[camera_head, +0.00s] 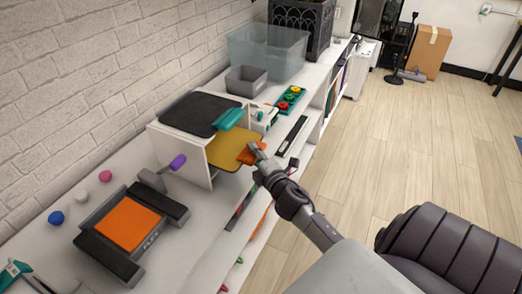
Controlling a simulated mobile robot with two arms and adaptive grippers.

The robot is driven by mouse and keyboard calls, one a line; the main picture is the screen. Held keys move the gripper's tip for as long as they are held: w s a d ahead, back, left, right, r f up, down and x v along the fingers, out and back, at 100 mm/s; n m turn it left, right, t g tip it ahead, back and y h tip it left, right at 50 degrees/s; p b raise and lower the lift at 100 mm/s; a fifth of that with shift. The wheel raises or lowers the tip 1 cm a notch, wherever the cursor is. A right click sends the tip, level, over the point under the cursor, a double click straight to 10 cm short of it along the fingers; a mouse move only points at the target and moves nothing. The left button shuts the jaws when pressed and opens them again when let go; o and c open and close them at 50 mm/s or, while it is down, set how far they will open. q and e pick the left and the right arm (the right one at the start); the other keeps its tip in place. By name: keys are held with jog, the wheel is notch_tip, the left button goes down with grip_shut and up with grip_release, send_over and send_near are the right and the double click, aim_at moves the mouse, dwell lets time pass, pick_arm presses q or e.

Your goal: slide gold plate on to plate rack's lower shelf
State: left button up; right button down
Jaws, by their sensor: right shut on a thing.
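The gold plate (230,148) lies flat with its left part inside the lower opening of the white plate rack (176,150). Its right part sticks out of the rack, and an orange tab (246,157) shows at its outer end. My right gripper (255,150) is shut on the gold plate at this tab, to the right of the rack. The part of the plate inside the rack is hidden by the rack's top. A black plate (198,114) with a teal tab (229,118) lies on top of the rack. My left gripper is not in view.
An orange-topped grey device (128,223) stands on the white bench left of the rack, with small coloured knobs near the wall. A grey bin (245,80), a clear bin (268,50) and a teal tray (291,99) stand beyond the rack. Open wooden floor (400,150) lies to the right.

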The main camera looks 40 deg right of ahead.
aim_at(234, 146)
jog(key=shift+w+a+b, duration=0.15)
jog(key=shift+w+a, duration=0.3)
jog(key=shift+w, duration=0.6)
jog(key=shift+w+a+b, duration=0.2)
jog(key=shift+w+a, duration=0.2)
jog(key=shift+w, duration=0.7)
jog(key=shift+w+a+b, duration=0.15)
jog(key=shift+w+a, duration=0.3)
jog(key=shift+w, duration=0.6)
jog(key=shift+f+b, duration=1.15)
jog(key=shift+f, duration=0.1)
jog(key=c, duration=1)
grip_release()
jog(key=shift+o, duration=0.4)
jog(key=o, duration=0.9)
jog(key=shift+f, duration=0.25)
